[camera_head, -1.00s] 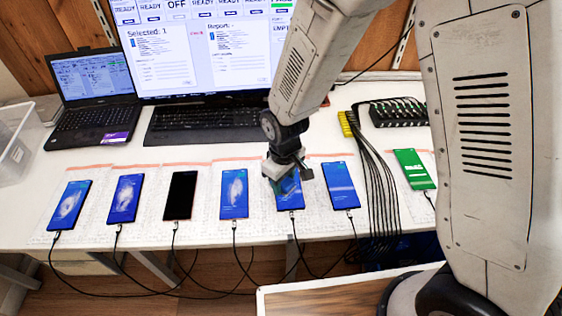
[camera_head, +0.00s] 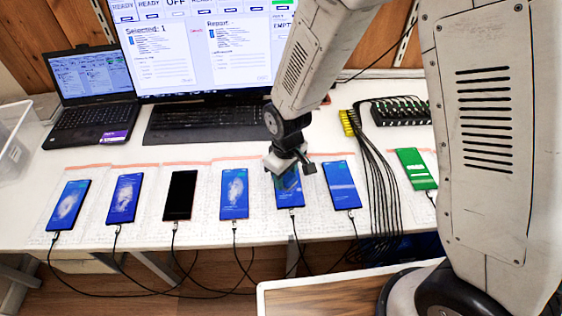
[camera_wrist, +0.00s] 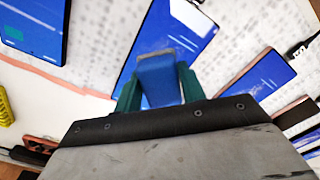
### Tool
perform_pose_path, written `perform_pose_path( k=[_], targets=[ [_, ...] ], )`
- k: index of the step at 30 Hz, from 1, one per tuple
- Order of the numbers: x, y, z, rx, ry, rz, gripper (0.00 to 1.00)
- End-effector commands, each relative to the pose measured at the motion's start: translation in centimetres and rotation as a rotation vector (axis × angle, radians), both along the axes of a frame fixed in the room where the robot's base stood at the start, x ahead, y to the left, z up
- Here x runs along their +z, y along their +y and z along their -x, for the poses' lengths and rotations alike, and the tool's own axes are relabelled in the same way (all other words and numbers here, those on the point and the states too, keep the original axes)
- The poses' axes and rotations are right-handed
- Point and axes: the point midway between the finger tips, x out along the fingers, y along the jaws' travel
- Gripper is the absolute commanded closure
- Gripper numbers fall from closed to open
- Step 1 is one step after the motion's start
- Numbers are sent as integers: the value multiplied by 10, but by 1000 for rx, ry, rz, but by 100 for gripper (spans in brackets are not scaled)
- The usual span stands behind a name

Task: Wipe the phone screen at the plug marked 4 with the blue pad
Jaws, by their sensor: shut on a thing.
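My gripper (camera_wrist: 160,88) is shut on the blue pad (camera_wrist: 158,76), held between its two green fingers. In the wrist view the pad is over the blue screen of a phone (camera_wrist: 170,28); I cannot tell if it touches. In the head view my gripper (camera_head: 287,172) is over the upper part of the fifth phone from the left (camera_head: 291,198). That phone's lower screen shows, with a cable at its bottom end. My gripper hides its upper part. Pale streaks show on several other screens. I cannot read any plug number.
More phones lie in a row on either side, including a dark one (camera_head: 180,196) and a green one (camera_head: 415,168), with cables hanging over the front edge. A laptop (camera_head: 93,95), keyboard (camera_head: 205,117) and monitor stand behind.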

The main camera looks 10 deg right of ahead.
Motion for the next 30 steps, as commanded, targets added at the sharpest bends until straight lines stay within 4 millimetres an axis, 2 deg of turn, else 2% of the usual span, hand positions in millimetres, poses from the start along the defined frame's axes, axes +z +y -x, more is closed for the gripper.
perform_pose_path(
  k=[3,6,21,30],
  targets=[
    [0,3,-1,-5,0,0,81],
    [21,2,-1,-5,-4,-2,81],
    [65,0,-2,-9,-3,-1,81],
    [78,-1,-1,-10,0,0,81]
  ],
)
